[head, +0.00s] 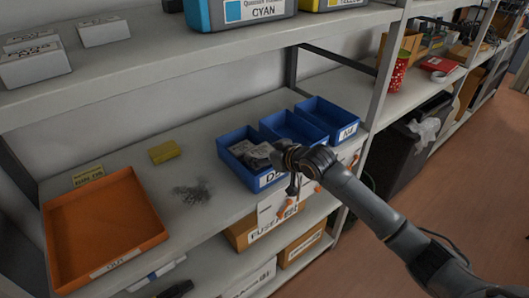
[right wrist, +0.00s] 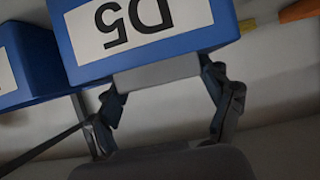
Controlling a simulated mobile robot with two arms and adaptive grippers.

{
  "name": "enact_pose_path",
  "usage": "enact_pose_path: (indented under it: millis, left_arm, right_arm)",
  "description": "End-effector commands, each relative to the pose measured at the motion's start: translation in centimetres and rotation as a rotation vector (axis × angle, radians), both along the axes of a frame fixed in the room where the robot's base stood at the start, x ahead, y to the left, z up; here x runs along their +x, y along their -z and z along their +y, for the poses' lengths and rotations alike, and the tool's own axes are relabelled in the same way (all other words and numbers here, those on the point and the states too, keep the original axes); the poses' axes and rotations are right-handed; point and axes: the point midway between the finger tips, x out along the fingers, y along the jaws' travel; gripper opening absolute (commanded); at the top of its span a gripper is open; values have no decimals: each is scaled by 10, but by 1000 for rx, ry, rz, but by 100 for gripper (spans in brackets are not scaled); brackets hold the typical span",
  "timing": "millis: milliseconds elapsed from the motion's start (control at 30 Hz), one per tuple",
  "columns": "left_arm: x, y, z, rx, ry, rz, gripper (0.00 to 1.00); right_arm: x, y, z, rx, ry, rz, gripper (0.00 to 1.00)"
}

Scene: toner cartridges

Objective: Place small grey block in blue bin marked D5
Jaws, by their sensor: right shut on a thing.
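The blue bin marked D5 (head: 229,163) stands on the middle shelf in the head view, at the left of a row of blue bins. Its label shows upside down in the right wrist view (right wrist: 138,20). My right gripper (head: 274,157) reaches in from the right at the bin's front and partly covers the label. In the right wrist view its fingers (right wrist: 162,85) are shut on a small grey block (right wrist: 158,74), seen in front of the bin. Grey pieces (head: 241,147) show inside the bin in the head view. My left gripper is not in view.
Two more blue bins (head: 318,118) stand to the right. An orange tray (head: 62,232), a yellow box (head: 164,151) and a dark grey scatter (head: 192,192) are to the left. The upper shelf (head: 150,45) overhangs the back. Cardboard boxes (head: 303,247) sit below.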

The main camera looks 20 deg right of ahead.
Motion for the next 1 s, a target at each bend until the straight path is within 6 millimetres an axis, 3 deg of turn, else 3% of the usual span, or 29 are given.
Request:
enact_pose_path:
  millis: [267, 300, 367, 733, 867, 1000]
  left_arm:
    - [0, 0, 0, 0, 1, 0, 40]
    - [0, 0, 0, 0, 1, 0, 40]
    - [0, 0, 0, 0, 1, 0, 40]
    - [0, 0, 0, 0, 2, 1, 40]
    - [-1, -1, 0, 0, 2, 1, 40]
    - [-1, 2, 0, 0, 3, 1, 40]
  right_arm:
    - [0, 5, 0, 0, 0, -1, 47]
    - [0, 6, 0, 0, 0, 0, 87]
    - [0, 5, 0, 0, 0, 0, 100]
    - [0, 5, 0, 0, 0, 0, 100]
    - [0, -5, 0, 0, 0, -1, 100]
    - [-17, -15, -7, -2, 0, 0, 100]
